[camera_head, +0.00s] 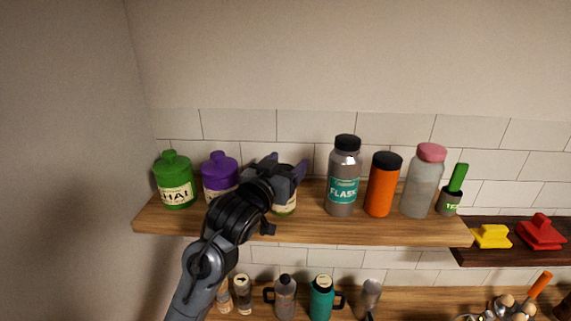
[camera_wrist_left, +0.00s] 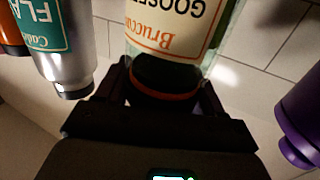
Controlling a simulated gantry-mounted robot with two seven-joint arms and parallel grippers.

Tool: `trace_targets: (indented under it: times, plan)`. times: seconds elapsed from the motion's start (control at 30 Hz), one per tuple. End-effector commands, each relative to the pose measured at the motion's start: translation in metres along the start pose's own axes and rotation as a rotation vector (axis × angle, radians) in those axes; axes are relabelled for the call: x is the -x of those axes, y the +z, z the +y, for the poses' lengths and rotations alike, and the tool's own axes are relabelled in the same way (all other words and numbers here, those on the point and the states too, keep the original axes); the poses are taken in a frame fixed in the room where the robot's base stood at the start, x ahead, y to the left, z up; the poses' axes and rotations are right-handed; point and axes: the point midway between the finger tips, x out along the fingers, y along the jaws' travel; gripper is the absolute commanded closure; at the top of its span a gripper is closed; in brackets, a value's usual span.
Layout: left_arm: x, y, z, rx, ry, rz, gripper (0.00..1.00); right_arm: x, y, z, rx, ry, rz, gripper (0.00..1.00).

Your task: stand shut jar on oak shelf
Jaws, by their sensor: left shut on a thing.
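A glass jar with a cream label (camera_head: 288,207) is at the oak shelf (camera_head: 300,233), between the purple canister and the grey flask. My left gripper (camera_head: 284,172) hides most of it. In the left wrist view the jar (camera_wrist_left: 168,30) appears upside down, with a dark end and an orange band between the fingers. My left gripper (camera_wrist_left: 162,92) is shut on this dark end. The jar looks upright in the head view, its lower part close to the shelf top. I cannot tell whether its base touches the wood. My right gripper is not in view.
A green canister (camera_head: 175,185) and purple canister (camera_head: 218,177) stand left of the jar. A grey flask (camera_head: 343,180), orange tumbler (camera_head: 382,188), pink-capped bottle (camera_head: 422,184) and small pot (camera_head: 449,203) stand right. Several bottles stand on the lower shelf (camera_head: 420,302).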

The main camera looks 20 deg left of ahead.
Motion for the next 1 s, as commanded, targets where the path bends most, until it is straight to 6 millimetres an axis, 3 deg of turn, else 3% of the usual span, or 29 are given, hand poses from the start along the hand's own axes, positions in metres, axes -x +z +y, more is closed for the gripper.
trace_targets:
  times: [0.33, 0.37, 0.5, 0.9, 1.0]
  plan:
    - [0.000, 0.001, 0.000, 0.001, 0.000, 0.004, 1.00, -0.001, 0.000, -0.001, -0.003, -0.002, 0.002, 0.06]
    - [0.000, 0.003, 0.000, 0.000, 0.000, 0.001, 0.31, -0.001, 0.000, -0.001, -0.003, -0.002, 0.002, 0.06]
    - [0.000, 0.002, 0.000, 0.000, 0.000, 0.001, 0.09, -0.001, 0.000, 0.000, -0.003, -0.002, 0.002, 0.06]
    - [0.001, -0.002, 0.000, 0.001, 0.000, 0.002, 0.07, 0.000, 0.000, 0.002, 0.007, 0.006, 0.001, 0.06]
    - [0.010, 0.000, 0.000, 0.003, 0.000, 0.002, 0.07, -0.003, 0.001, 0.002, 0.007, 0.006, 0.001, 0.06]
